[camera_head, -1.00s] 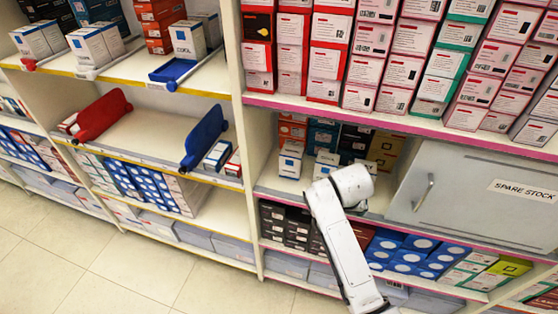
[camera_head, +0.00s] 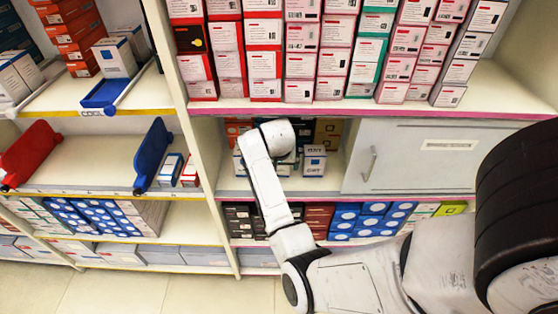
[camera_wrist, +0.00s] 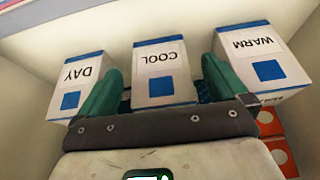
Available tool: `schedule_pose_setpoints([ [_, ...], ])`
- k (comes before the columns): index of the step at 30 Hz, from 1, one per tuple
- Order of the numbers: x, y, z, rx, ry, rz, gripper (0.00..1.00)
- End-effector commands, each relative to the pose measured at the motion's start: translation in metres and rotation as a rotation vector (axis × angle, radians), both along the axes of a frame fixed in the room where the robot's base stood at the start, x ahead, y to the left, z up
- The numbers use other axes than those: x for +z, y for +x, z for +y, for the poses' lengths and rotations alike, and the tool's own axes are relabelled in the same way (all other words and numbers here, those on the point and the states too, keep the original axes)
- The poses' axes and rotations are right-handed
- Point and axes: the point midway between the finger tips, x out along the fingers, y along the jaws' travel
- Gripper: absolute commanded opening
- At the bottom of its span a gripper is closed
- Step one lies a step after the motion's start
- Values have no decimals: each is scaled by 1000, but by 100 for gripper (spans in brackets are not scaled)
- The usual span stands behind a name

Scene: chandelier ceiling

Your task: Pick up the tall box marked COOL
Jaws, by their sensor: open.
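The box marked COOL (camera_wrist: 160,72) is white with a blue square and shows upside down in the middle of the wrist view. My gripper (camera_wrist: 158,64) has green fingers, one on each side of this box, with the box between them. The fingers are open, and I cannot tell whether either touches the box. A similar box marked DAY (camera_wrist: 86,82) stands left of it and one marked WARM (camera_wrist: 262,62) right of it. In the head view my arm reaches into the middle shelf bay and hides my gripper and most of these boxes.
In the head view, a white-and-blue box (camera_head: 313,160) shows right of my arm. A closed grey cabinet door (camera_head: 430,160) is farther right. Stacked boxes (camera_head: 263,65) fill the shelf above. A blue tray (camera_head: 104,94) and blue divider (camera_head: 153,155) are on the left shelves.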

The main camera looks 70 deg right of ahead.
Motion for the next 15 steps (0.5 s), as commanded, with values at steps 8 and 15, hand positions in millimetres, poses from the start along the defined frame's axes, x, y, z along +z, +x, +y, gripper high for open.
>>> schedule_pose_setpoints([
  [8, 2, 14, -35, -4, 2, -3, 100],
  [15, -9, 18, -46, 0, 0, 0, 100],
])
